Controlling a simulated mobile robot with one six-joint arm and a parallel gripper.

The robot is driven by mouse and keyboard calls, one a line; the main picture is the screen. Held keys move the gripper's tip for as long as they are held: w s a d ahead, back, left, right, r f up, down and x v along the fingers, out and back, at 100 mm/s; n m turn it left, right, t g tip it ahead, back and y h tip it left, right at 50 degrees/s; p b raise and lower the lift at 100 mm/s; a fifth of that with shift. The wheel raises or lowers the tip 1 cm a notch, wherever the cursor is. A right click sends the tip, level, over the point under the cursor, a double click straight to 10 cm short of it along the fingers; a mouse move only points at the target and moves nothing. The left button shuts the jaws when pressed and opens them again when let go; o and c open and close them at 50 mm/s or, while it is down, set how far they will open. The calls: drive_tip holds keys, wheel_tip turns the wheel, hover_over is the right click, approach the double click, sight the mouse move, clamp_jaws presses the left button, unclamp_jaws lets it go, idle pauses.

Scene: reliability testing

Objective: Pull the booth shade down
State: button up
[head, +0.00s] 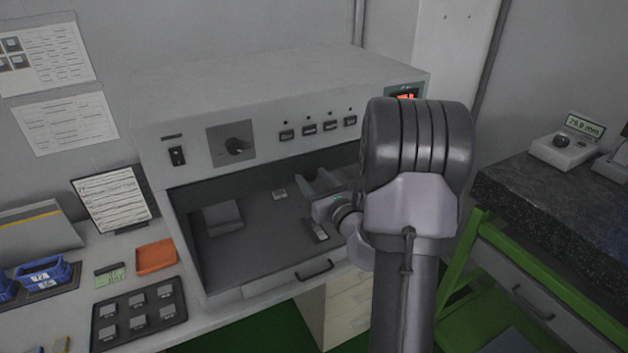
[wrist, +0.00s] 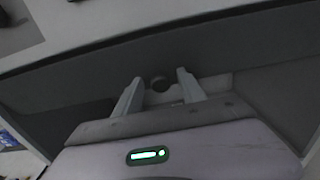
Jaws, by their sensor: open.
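The booth (head: 290,85) is a light grey cabinet with a control panel above a dark, open-fronted chamber. A dark band (head: 235,186) runs along the top of the opening; it looks like the raised shade, and a dark band (wrist: 70,75) also crosses the wrist view. My gripper (head: 318,180) is at the right part of the opening, just under the panel, partly hidden by my arm.
Small parts (head: 318,231) and a tilted grey plate (head: 222,217) are inside the chamber. A dark handle (head: 314,270) sits on the front below. An orange tray (head: 156,256) and a dark parts tray (head: 138,314) lie on the left bench. A stone-topped green bench (head: 550,200) stands right.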

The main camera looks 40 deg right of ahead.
clamp_jaws()
idle(1.3)
